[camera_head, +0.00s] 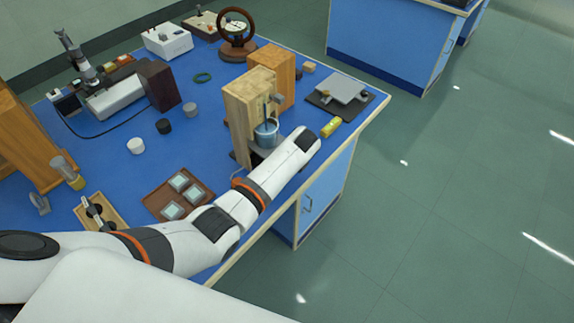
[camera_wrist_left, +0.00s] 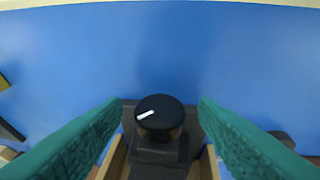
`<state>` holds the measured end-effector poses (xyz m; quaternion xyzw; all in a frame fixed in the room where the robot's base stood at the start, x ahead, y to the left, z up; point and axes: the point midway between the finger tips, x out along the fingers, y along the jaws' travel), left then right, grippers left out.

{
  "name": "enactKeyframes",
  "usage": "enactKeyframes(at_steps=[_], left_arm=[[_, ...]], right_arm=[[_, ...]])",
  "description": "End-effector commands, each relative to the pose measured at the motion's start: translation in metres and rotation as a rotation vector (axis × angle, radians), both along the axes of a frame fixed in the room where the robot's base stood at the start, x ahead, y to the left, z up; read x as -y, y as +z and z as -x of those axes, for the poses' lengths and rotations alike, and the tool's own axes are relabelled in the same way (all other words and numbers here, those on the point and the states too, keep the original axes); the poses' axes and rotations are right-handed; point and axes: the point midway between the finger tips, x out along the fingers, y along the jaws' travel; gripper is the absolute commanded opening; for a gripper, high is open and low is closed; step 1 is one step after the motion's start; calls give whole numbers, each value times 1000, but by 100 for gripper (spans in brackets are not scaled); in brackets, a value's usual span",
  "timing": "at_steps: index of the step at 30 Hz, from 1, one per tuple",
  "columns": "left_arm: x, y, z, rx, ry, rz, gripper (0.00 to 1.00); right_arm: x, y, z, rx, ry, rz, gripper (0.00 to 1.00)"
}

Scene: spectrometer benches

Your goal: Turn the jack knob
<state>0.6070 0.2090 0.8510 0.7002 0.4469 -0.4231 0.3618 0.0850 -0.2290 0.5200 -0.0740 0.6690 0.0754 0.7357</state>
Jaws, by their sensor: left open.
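A round black knob (camera_wrist_left: 160,112) with a white mark on its top shows in the left wrist view, on a dark block. My left gripper (camera_wrist_left: 160,104) is open, with one teal finger on each side of the knob; gaps show between the fingers and the knob. In the head view my left arm reaches across the bench's front edge, and its gripper and the knob cannot be made out. A blue beaker (camera_head: 266,134) stands in front of a wooden stand (camera_head: 246,98); what is below it is mostly hidden by my arm. My right gripper is not in view.
A yellow object (camera_head: 331,126) and a grey plate device (camera_head: 342,89) lie right of the arm. A brown tray (camera_head: 156,207) with glass squares and a wooden holder (camera_head: 109,212) lie close to the arm. Open floor is beyond the bench's right edge.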

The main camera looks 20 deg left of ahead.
Motion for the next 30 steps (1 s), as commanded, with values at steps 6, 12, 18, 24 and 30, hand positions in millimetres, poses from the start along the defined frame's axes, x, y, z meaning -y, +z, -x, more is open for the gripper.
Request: enactKeyframes(at_steps=[6,12,18,24,30], left_arm=[[0,0,0,0,0,0,39],[0,0,0,-1,0,0,9],[-1,1,1,15,1,5,9],[-1,3,3,93,-1,34,9],[-2,1,6,227,-2,82,9]], right_arm=[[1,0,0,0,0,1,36],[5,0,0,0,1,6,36],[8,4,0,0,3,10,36],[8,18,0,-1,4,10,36],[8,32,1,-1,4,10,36]])
